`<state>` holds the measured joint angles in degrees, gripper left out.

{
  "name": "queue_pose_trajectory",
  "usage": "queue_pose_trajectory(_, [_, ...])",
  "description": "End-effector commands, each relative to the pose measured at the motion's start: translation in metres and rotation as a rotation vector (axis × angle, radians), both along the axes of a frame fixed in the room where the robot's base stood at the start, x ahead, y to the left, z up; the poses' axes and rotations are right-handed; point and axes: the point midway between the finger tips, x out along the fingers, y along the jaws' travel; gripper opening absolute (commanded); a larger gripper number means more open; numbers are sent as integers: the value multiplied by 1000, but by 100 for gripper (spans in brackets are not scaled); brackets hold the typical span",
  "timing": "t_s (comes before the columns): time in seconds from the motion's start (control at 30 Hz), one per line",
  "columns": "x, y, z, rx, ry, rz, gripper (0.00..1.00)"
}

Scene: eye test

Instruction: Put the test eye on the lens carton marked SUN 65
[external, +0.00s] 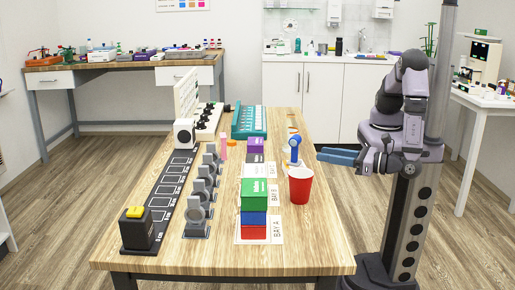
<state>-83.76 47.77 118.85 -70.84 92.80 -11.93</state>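My gripper (340,157) is at the right edge of the table, pointing left, above the level of the tabletop. Long blue parts extend from it; I cannot tell whether they are fingers or something held. A small blue and white upright piece with a round head (294,146) stands left of it, perhaps the test eye. A white box with a dark round opening (184,133) stands at the far end of a black strip. Cartons are stacked at BAY A: green (254,189), blue (253,218) and red (253,233). A purple carton (255,145) is farther back. Their print is unreadable.
A red cup (300,186) stands right of the cartons, near my gripper. Several grey rings on stands (196,211) line the left side. A black block with a yellow top (136,229) is at the strip's near end. A teal rack (249,122) is behind. The front right tabletop is clear.

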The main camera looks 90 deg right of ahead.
Motion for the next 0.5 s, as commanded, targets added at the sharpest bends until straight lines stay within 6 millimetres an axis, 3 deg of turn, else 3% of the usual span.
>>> queue_pose_trajectory(0.17, [16, -63, -3, 119, 78, -248, 34])
queue_pose_trajectory(0.27, [16, -115, -9, 247, 137, -469, 34])
queue_pose_trajectory(0.4, [-5, -180, -23, 495, 191, -823, 34])
queue_pose_trajectory(0.5, [-27, -209, -33, 693, 194, -1062, 34])
